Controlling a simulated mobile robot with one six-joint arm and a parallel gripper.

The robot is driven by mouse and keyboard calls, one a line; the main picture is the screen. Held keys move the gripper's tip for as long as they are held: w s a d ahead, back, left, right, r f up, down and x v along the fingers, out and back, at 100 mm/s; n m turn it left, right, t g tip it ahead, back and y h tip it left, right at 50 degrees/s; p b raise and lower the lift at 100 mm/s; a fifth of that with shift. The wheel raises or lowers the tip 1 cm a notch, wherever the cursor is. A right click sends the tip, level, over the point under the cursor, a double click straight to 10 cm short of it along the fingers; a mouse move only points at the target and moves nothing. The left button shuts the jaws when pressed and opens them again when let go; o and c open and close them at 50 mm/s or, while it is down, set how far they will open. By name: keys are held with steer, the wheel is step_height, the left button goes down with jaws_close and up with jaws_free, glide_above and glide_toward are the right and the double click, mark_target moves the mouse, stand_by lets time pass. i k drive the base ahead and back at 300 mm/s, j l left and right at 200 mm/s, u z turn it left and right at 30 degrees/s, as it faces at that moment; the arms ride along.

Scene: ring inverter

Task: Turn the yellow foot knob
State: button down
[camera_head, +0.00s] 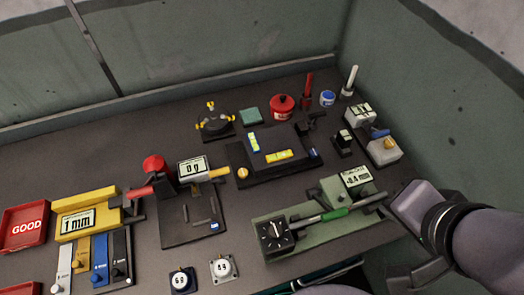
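A yellow knob (243,172) sits at the front left corner of a black plate (240,155) in the middle of the table. The plate carries two yellow bars (278,156) that look like spirit levels. A small blue knob (313,153) is at its right corner. My gripper (415,205) is at the right edge of the view, beside the green device and well to the right of the yellow knob. Its fingers are not clear enough to tell whether they are open or shut. Nothing covers the yellow knob.
A green device (345,232) with a dial and green-handled lever (334,214) lies between my gripper and the plate. A display reading 0 g (193,169) stands just left of the yellow knob. A grey box with another yellow knob (389,143) stands at the right.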

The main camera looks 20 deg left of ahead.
mark_target(243, 172)
steer(key=u, duration=1.1)
steer(key=j+u, duration=0.45)
steer(key=j, duration=0.75)
